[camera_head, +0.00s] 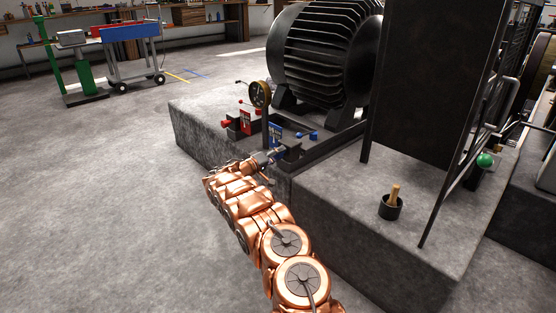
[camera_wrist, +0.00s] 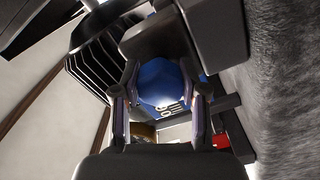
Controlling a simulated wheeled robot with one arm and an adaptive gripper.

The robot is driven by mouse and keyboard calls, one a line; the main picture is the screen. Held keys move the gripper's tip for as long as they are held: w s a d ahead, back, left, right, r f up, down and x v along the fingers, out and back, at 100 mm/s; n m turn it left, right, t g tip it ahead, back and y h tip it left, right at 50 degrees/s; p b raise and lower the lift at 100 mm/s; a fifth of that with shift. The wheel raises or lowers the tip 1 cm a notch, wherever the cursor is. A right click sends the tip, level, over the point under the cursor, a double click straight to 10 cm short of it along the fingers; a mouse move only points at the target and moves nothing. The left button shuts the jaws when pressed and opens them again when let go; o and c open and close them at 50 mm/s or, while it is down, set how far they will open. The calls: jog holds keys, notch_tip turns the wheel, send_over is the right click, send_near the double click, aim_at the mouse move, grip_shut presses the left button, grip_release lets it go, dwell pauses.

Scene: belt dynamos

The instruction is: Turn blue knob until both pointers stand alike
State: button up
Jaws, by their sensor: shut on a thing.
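In the wrist view the blue knob (camera_wrist: 163,84) sits between the two fingers of my gripper (camera_wrist: 161,100), which is shut on it. A blue plate with white marks lies just behind the knob. In the head view my gripper (camera_head: 268,157) reaches the front of the blue unit (camera_head: 277,135), and the arm and fingers hide the knob there. A round gauge (camera_head: 260,94) stands on a post above the units. Its dial is too small to read the pointers.
A red unit (camera_head: 246,122) with a red knob stands left of the blue one. A large finned motor (camera_head: 322,50) stands behind on the concrete plinth (camera_head: 205,112). A dark upright panel (camera_head: 425,80) and a black cup (camera_head: 390,207) are at the right.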

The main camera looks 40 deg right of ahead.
jog(key=shift+m, duration=0.4)
jog(key=o, duration=1.2)
jog(key=shift+c, duration=0.2)
jog(key=a, duration=1.2)
jog(key=shift+w, duration=0.1)
